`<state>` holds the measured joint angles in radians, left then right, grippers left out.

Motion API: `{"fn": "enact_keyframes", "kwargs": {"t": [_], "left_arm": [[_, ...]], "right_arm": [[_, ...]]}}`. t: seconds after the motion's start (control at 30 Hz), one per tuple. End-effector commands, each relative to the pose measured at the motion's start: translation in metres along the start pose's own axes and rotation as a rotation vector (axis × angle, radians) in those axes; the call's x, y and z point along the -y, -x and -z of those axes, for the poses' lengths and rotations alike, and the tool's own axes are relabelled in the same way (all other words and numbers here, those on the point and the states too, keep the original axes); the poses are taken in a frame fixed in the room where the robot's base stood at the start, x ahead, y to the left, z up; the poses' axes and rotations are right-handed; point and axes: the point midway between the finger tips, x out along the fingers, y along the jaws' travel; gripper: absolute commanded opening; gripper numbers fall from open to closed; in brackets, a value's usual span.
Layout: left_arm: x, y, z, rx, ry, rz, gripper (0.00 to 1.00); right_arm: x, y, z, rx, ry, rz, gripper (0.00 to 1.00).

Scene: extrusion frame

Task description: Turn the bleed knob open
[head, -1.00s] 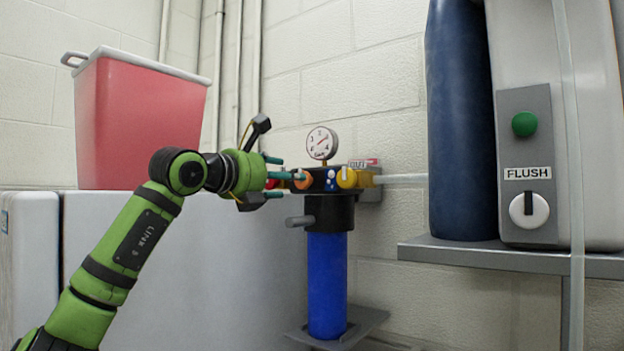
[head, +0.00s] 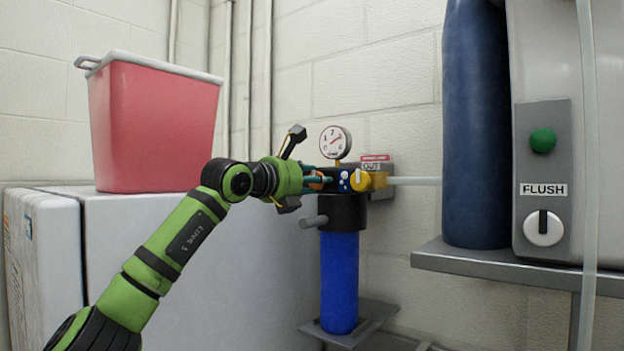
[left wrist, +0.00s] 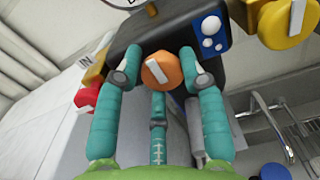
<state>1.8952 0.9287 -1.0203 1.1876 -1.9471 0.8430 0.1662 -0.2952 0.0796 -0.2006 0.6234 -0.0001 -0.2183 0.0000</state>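The valve block is a dark body on top of a blue filter cylinder (head: 339,282). In the left wrist view an orange round knob with a pale bar (left wrist: 162,71) sits on its face. I take this to be the bleed knob, but I see no label on it. My left gripper (left wrist: 158,76) has three teal fingers around it, two at its sides and one below. They look open, and I cannot tell whether any fingertip touches it. In the head view my left gripper (head: 322,180) largely covers this knob. My right gripper is out of view.
A yellow knob (left wrist: 288,18) is right of the orange one, and a red knob (left wrist: 87,97) is left. A pressure gauge (head: 335,142) stands above the block. A flush panel (head: 543,190) and blue tank (head: 475,130) are at right; a red bin (head: 152,125) is at left.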

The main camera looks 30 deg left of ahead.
Motion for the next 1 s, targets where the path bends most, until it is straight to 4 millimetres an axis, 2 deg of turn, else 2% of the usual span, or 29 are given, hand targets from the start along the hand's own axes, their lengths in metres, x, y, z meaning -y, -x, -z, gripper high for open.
{"fn": "enact_keyframes", "kwargs": {"t": [0.27, 0.47, 1.0], "left_arm": [[0.001, 0.001, -0.004, 0.011, 0.021, 0.002, 0.08], [0.001, 0.001, -0.003, 0.014, 0.107, 0.005, 0.08], [-0.001, 0.002, -0.005, 0.019, 0.586, 0.008, 0.08]], "right_arm": [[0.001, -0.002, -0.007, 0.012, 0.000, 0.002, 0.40], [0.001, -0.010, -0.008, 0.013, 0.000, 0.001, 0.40], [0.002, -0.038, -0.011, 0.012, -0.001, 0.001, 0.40]]}}
